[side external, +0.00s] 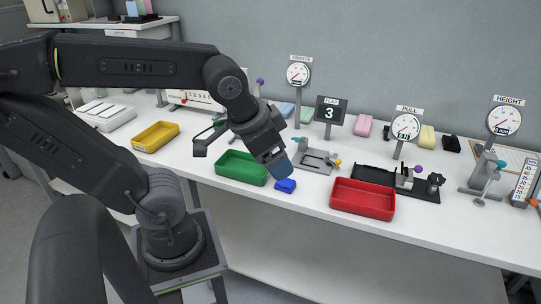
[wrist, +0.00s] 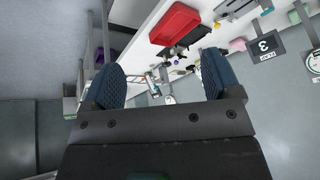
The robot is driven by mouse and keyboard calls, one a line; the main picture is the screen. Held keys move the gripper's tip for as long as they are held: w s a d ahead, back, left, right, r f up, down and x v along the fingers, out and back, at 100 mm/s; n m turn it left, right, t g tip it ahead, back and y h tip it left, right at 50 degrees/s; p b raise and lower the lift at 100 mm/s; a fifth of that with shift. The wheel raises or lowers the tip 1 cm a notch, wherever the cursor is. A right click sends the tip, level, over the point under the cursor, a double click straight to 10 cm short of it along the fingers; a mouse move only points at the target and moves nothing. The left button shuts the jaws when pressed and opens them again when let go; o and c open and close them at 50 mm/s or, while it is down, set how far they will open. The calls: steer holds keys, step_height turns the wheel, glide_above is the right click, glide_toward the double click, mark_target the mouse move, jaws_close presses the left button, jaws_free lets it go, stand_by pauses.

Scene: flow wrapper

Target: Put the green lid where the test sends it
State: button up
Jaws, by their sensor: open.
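I cannot pick out the green lid with certainty. A small green piece (side external: 307,115) lies at the back of the bench, and another green part (side external: 219,124) shows partly behind my wrist. My gripper (side external: 279,166) hangs above the bench's front part, between the green tray and a test fixture (side external: 318,161). In the wrist view its two blue pads (wrist: 160,82) stand wide apart with nothing between them. The green tray (side external: 241,168) is left of the gripper. The red tray (side external: 362,199) is to the right, and also shows in the wrist view (wrist: 175,22).
A blue block (side external: 286,186) lies just below the gripper near the bench's front edge. A yellow tray (side external: 156,136) stands at left. Dial gauges marked PULL (side external: 405,127) and HEIGHT (side external: 504,119) and a display reading 3 (side external: 330,111) stand behind.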

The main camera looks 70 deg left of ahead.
steer(key=shift+o, duration=0.6)
steer(key=shift+s+d+r+h, duration=0.15)
steer(key=shift+s+d+h, duration=0.1)
steer(key=shift+d, duration=0.2)
steer(key=shift+s+d+r+h, duration=0.1)
steer(key=shift+s+d+h, duration=0.1)
steer(key=shift+d, duration=0.25)
steer(key=shift+r, duration=0.1)
